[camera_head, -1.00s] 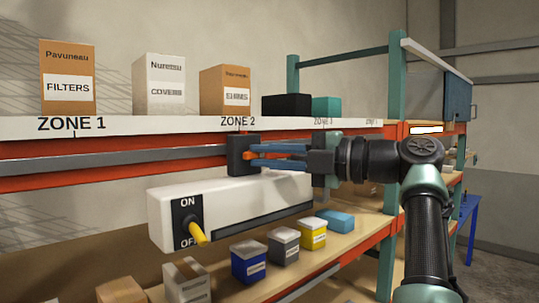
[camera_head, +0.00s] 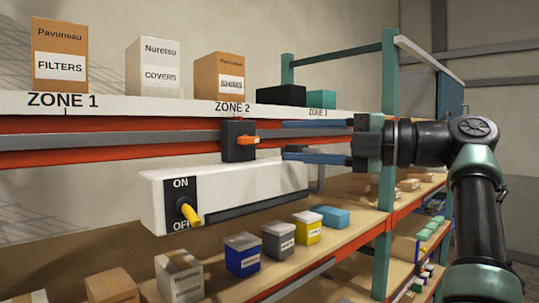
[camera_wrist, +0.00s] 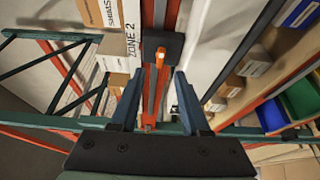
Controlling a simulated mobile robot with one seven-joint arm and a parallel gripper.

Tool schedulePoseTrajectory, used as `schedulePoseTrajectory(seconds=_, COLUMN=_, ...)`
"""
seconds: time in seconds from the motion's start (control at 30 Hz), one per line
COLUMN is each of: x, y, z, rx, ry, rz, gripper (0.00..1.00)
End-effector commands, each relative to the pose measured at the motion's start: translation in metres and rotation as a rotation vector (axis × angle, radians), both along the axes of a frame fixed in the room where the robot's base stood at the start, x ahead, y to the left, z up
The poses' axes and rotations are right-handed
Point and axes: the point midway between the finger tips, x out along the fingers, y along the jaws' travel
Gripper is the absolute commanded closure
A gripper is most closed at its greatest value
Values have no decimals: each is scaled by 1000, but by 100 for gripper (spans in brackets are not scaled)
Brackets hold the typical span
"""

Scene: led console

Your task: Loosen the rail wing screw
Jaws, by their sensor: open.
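The orange wing screw (camera_head: 247,141) sits on a black clamp block (camera_head: 232,150) on the grey rail (camera_head: 90,145). Its wing lies roughly level in the head view. My gripper (camera_head: 284,140) is to the right of the screw, with its two blue fingers spread one above the other and a gap between fingertips and screw. In the wrist view the screw (camera_wrist: 160,56) shows just beyond and between the open fingertips (camera_wrist: 160,72), against the black block (camera_wrist: 172,46). The fingers hold nothing.
A white lamp housing (camera_head: 250,190) with a yellow lever (camera_head: 190,213) hangs below the rail. Boxes (camera_head: 154,68) stand on the shelf above and several small bins (camera_head: 241,256) on the shelf below. A teal post (camera_head: 388,80) rises behind my arm.

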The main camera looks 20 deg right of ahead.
Motion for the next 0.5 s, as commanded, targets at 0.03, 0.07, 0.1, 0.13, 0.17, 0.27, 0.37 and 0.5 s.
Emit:
schedulePoseTrajectory(seconds=0.03, x=-9, y=-8, z=-3, rx=-1, ry=-1, rz=-2, gripper=54)
schedulePoseTrajectory(seconds=0.07, x=-14, y=-13, z=-2, rx=0, ry=-1, rz=-3, gripper=54)
schedulePoseTrajectory(seconds=0.1, x=-19, y=-18, z=-2, rx=-1, ry=-1, rz=-2, gripper=54)
schedulePoseTrajectory(seconds=0.13, x=-23, y=-21, z=-2, rx=-1, ry=-1, rz=-1, gripper=54)
schedulePoseTrajectory(seconds=0.17, x=-27, y=-24, z=-1, rx=0, ry=-1, rz=-1, gripper=54)
schedulePoseTrajectory(seconds=0.27, x=-37, y=-33, z=0, rx=0, ry=0, rz=1, gripper=54)
schedulePoseTrajectory(seconds=0.37, x=-42, y=-38, z=1, rx=0, ry=-1, rz=1, gripper=54)
schedulePoseTrajectory(seconds=0.5, x=-45, y=-40, z=1, rx=0, ry=-1, rz=2, gripper=54)
